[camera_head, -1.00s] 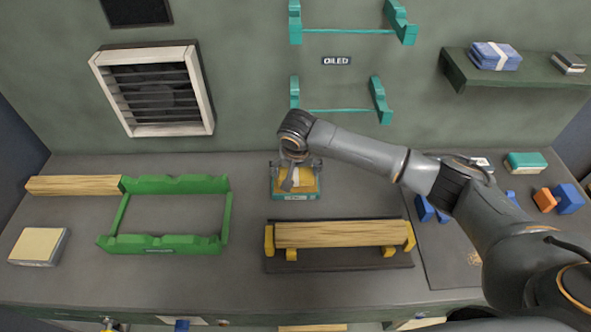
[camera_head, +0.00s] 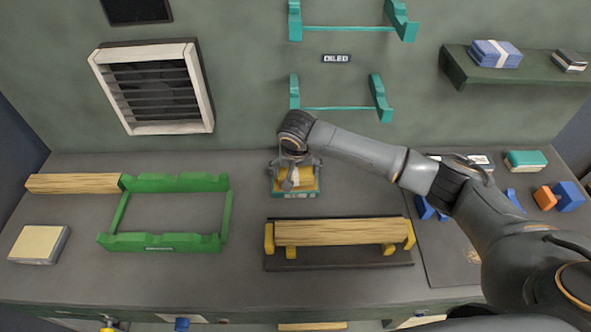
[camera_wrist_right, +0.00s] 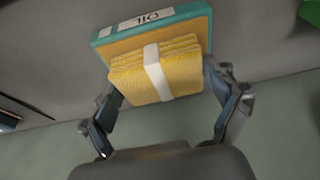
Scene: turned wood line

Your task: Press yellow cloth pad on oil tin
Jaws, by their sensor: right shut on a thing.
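The oil tin (camera_head: 296,194) is a low teal tray-like tin with an orange-yellow inside, standing at the back middle of the bench. Its "OIL" label shows in the right wrist view (camera_wrist_right: 150,17). The yellow cloth pad (camera_wrist_right: 155,75) is a folded stack with a white band. My right gripper (camera_head: 296,176) points down over the tin and is shut on the pad, one finger at each side. The pad is over the tin's yellow face; whether they touch I cannot tell. In the head view the gripper hides most of the pad. My left gripper is not in view.
A wood spindle blank (camera_head: 340,233) rests on yellow supports in front. Blue and orange blocks (camera_head: 545,200) lie at the right. A pale pad block (camera_head: 38,244) lies far left.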

